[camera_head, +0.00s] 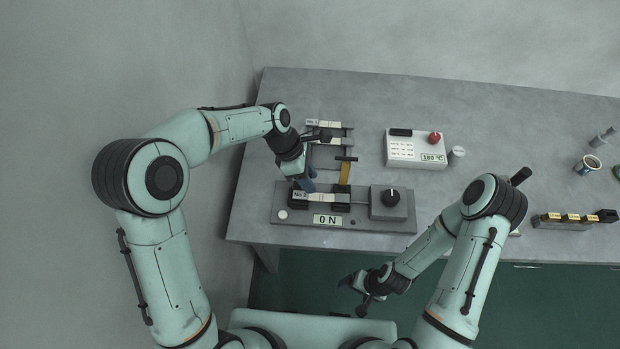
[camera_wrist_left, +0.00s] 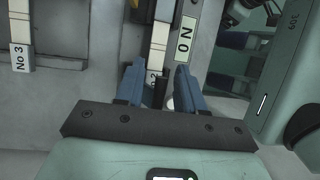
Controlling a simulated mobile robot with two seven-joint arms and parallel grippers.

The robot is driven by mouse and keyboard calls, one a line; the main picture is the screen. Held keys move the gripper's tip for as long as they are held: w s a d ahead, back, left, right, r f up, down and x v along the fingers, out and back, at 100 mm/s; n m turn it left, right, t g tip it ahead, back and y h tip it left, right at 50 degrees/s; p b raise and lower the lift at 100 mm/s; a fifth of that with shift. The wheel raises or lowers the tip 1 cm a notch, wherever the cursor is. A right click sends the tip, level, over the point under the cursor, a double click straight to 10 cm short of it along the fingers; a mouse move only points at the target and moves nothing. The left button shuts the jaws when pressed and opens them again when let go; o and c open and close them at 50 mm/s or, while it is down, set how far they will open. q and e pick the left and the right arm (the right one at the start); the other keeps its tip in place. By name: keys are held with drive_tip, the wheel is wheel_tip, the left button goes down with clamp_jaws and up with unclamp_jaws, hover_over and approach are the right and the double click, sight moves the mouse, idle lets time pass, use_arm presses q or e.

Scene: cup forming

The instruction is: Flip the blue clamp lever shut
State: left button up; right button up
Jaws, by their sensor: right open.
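My left gripper (camera_head: 306,186) is low over the left end of the grey clamp fixture (camera_head: 365,221), by the label "No 2". Its two blue fingers are apart in the left wrist view (camera_wrist_left: 159,88). The end of the No 2 strip (camera_head: 318,197) and a dark block show between and beyond them; contact cannot be told. I cannot pick out a separate blue clamp lever; the gripper may hide it. A yellow lever (camera_head: 345,173) with a black crossbar stands at the fixture's back. My right gripper (camera_head: 361,291) is open in front of the table edge, away from the fixture.
A black knob (camera_head: 390,197) sits on the fixture's right end, and an "ON" plate (camera_head: 327,220) on its front. Behind is a rack with the No 3 strip (camera_wrist_left: 19,35). A controller (camera_head: 415,149) reading 180 °C stands right.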

use_arm(q)
drive_tip(key=shift+d+f, duration=0.15)
drive_tip(key=shift+f, duration=0.25)
drive_tip(key=shift+c, duration=0.3)
clamp_jaws()
drive_tip(key=shift+s, duration=0.1)
